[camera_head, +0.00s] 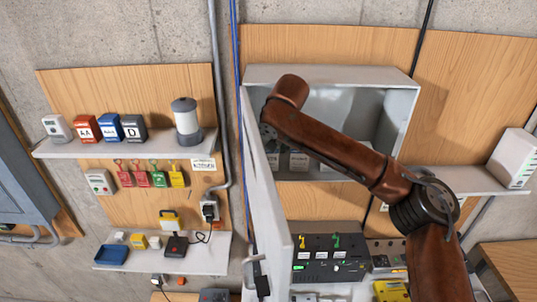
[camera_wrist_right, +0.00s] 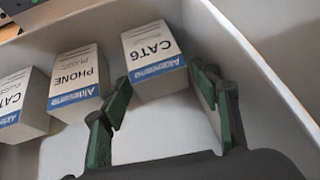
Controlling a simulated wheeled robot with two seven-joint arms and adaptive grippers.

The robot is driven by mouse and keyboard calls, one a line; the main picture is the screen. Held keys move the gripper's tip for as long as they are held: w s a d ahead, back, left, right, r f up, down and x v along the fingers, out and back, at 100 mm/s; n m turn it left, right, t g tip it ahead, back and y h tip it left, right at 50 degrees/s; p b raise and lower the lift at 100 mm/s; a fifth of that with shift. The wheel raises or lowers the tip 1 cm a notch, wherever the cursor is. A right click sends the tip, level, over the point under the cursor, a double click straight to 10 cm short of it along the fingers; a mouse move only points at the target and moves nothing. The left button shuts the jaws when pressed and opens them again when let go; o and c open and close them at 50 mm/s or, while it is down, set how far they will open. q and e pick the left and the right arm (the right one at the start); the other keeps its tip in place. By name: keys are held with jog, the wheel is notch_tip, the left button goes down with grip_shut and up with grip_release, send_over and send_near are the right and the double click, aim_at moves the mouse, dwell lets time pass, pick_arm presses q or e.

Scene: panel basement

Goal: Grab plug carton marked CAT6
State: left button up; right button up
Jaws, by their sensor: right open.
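The CAT6 carton (camera_wrist_right: 153,48) is a white box with a blue Aldervane-like band, in a light grey cabinet. In the right wrist view my right gripper (camera_wrist_right: 164,86) is open, its green fingers on either side of the carton's near end. I cannot tell whether either finger touches it. A PHONE carton (camera_wrist_right: 76,80) stands to its left, and another carton marked CAT (camera_wrist_right: 18,100) is at the far left. In the head view my right arm crosses the cabinet (camera_head: 350,78) and hides much of the inside. My left gripper is not in view.
The cabinet door (camera_head: 265,190) hangs open at the left, close to my right wrist. The cabinet wall (camera_wrist_right: 270,60) runs close right of the gripper. Shelves (camera_head: 130,146) with battery boxes stand left. A black panel (camera_head: 330,262) is below; a white box (camera_head: 511,158) is right.

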jog(key=shift+c, duration=0.4)
jog(key=c, duration=0.9)
jog(key=shift+c, duration=0.2)
jog(key=shift+r, duration=0.2)
